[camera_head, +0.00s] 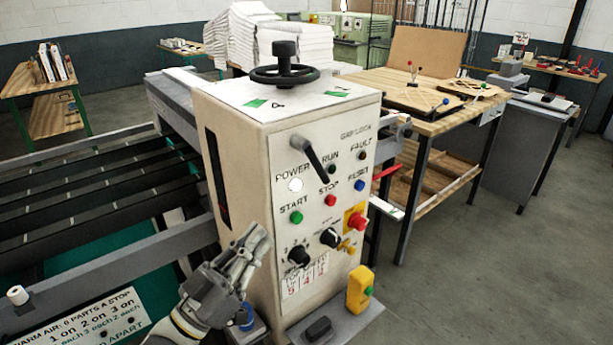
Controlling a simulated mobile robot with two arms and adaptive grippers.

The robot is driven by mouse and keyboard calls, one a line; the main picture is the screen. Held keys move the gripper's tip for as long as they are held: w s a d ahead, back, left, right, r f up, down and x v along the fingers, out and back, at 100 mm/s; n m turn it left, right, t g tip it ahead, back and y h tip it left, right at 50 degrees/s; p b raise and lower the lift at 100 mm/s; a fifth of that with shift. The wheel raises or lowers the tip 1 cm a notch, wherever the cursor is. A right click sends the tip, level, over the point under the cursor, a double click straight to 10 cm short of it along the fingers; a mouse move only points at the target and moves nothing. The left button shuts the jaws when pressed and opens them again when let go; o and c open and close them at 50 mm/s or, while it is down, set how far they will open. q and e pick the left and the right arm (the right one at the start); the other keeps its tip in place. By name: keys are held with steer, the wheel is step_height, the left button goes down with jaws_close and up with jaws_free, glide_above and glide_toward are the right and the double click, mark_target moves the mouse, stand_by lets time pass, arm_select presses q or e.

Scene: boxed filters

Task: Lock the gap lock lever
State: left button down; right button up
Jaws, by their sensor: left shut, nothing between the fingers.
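The gap lock lever (314,160) is a dark grey handle on the upper front panel of a cream machine cabinet (230,125). It slants from its upper-left pivot down to the right, its lower end near the RUN lamp and the red STOP button. The words GAP LOCK (356,134) are printed to its right. My left gripper (260,238) is shut and empty at the cabinet's lower left front edge, below and left of the lever and apart from it. I cannot tell whether the gripper touches the cabinet. My right gripper is not in view.
The panel also carries a green START button (296,217), black knobs (299,256) and a red-and-yellow emergency stop (356,220). A black handwheel (284,73) tops the cabinet. A yellow box (360,289) stands at its foot. A conveyor (80,210) lies left; open floor lies right.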

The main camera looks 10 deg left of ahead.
arm_select(q)
steer(key=shift+r, duration=0.1)
steer(key=p, duration=0.6)
glide_toward(316, 169)
steer(key=x, duration=0.6)
steer(key=shift+r, duration=0.15)
steer(key=shift+w+d+r, duration=0.15)
steer(key=shift+w+d, duration=0.1)
steer(key=shift+w, duration=0.25)
